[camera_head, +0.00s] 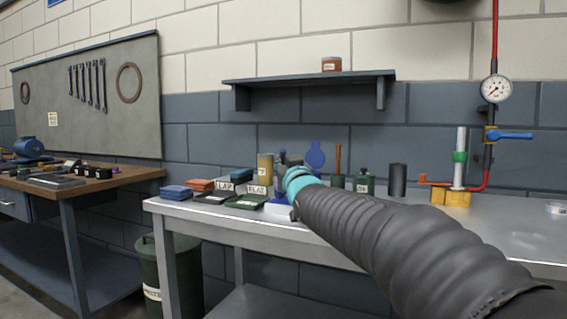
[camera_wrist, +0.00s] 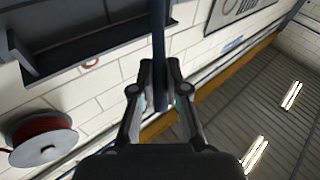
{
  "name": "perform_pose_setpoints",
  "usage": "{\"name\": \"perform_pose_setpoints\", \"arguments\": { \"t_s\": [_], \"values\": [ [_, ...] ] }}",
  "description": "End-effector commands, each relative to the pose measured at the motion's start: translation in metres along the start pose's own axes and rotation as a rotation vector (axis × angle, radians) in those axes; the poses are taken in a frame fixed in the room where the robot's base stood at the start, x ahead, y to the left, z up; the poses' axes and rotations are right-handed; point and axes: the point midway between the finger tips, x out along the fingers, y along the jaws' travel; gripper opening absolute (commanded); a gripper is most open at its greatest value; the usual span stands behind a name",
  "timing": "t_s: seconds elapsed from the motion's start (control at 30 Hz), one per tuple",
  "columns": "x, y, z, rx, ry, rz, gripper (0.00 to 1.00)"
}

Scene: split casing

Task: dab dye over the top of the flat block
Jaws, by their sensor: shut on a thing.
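The block labelled FLAT (camera_head: 257,190) stands on the grey bench, just left of my gripper. My gripper (camera_head: 283,158) is partly hidden behind my arm's turquoise wrist band. In the wrist view my gripper (camera_wrist: 160,68) is shut on a thin dark stick (camera_wrist: 158,30), which runs up out of the picture. The stick's end is out of view, so I cannot tell if it carries dye. A blue round disc (camera_head: 315,154) stands upright right of the gripper; I cannot tell whether it belongs to a dye tin. The wrist view shows neither block nor bench.
A block labelled LAP (camera_head: 224,187), dark green flat plates (camera_head: 248,202) and blue cloths (camera_head: 176,192) lie left on the bench (camera_head: 190,213). A yellow can (camera_head: 265,167) stands behind the FLAT block. Green bottles (camera_head: 364,181) and a dark cylinder (camera_head: 397,179) stand right. A shelf (camera_head: 310,76) hangs above.

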Motion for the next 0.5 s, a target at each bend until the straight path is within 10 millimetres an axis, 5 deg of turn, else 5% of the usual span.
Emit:
{"name": "perform_pose_setpoints", "arguments": {
  "t_s": [0.5],
  "values": [
    [-0.0012,-0.0006,0.0052,0.000,0.001,0.000,0.00]
  ]
}}
